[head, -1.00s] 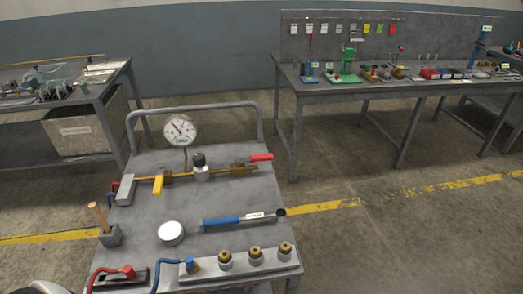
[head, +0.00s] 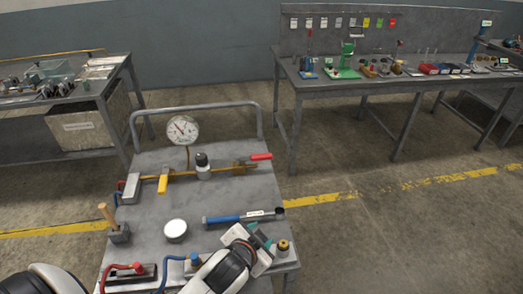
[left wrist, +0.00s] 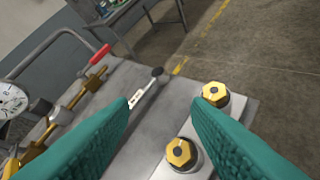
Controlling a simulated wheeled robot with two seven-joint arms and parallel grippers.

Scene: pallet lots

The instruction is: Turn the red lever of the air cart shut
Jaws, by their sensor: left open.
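The red lever (head: 261,157) is at the right end of the brass pipe line (head: 222,171) on the air cart (head: 160,220). It points right, roughly in line with the pipe. It also shows in the left wrist view (left wrist: 101,54), at upper left beyond the fingers. My left gripper (head: 262,238) is over the cart's front right, near the brass fittings. In the left wrist view its teal fingers (left wrist: 160,104) are apart with nothing held between them. The lever is farther back on the cart, clear of the fingers. My right gripper is not in view.
A pressure gauge (head: 183,130) stands at the back of the cart, with a yellow lever (head: 163,183) on the same pipe. A blue-handled tool (head: 225,218) lies between gripper and pipe. A brass fitting (head: 283,246) is beside the gripper. A bench (head: 330,83) stands behind.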

